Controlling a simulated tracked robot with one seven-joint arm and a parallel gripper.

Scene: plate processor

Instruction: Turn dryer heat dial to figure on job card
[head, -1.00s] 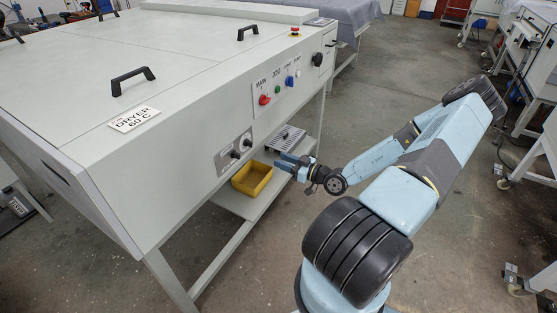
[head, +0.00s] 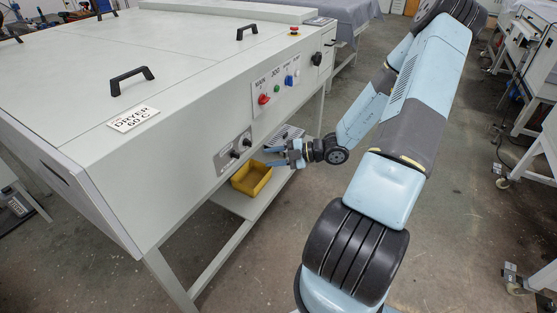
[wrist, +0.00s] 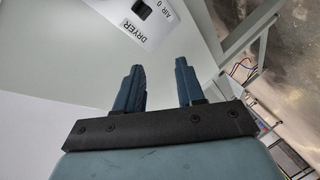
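The job card (head: 133,118) lies on top of the machine and reads "DRYER 60 C". On the front face below it, a grey dryer panel (head: 222,162) carries two black dials, a lower-left one (head: 235,154) and an upper-right one (head: 247,142). Their markings are too small to read in the head view. My gripper (head: 269,157) is just right of the panel, apart from both dials. In the wrist view its two blue fingers (wrist: 157,66) are spread with nothing between them. There the panel (wrist: 152,35) shows "DRYER" and "AIR 0" with part of a black dial (wrist: 140,9).
A yellow bin (head: 251,178) stands on the lower shelf (head: 228,203) below my gripper. A red emergency button (head: 294,30) is on top.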

